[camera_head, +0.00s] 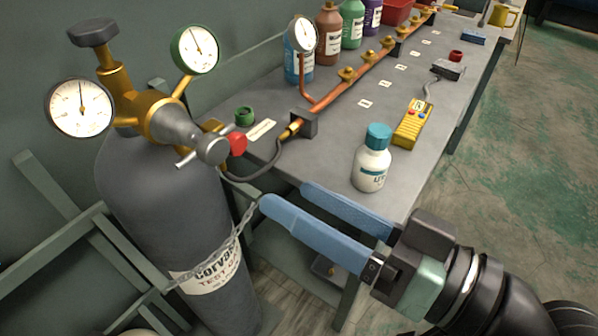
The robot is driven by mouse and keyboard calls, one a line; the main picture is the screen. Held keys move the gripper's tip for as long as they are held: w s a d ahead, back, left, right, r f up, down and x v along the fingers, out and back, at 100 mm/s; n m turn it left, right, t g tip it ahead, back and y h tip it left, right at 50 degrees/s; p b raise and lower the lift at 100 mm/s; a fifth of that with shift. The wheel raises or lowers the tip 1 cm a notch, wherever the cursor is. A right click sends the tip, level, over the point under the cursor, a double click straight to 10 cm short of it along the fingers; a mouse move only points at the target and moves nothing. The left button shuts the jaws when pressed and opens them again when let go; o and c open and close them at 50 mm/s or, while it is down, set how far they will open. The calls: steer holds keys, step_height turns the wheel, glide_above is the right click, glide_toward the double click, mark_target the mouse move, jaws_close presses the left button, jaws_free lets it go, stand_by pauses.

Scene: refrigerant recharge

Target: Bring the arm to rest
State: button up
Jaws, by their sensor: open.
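My gripper (283,200) has two long blue fingers, which are apart with nothing between them. It reaches in from the lower right, in front of the workbench's near edge, with its fingertips pointing left toward the grey gas cylinder (150,190). In the picture the fingertips lie just right of the cylinder's chain (235,235); I cannot tell the exact gap. The gripper hides part of the bench's front edge and leg.
A white bottle with a teal cap (371,165) stands on the workbench (325,155) near the gripper. A yellow handheld meter (413,122) lies behind it. The cylinder carries two gauges (81,107) and a red knob (237,144). Green floor (530,170) at right is clear.

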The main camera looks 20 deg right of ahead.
steer(key=w+a+r+t+h, duration=0.25)
steer(key=w+r, duration=0.25)
steer(key=r, duration=0.3)
steer(key=w+a+r+t+h, duration=0.1)
steer(key=w+r+t+h, duration=0.3)
steer(key=w+r, duration=0.25)
steer(key=s+a+r+t+h, duration=0.2)
steer(key=s+a+r+t, duration=0.15)
steer(key=r, duration=0.35)
steer(key=s+a+r+t+h, duration=0.2)
steer(key=s+r+t, duration=0.15)
steer(key=r, duration=0.35)
step_height(320, 180, up, 16)
steer(key=p, duration=1.6)
steer(key=shift+d+r+m+g, duration=0.15)
steer(key=shift+d+m+g, duration=0.05)
steer(key=shift+m+g, duration=0.15)
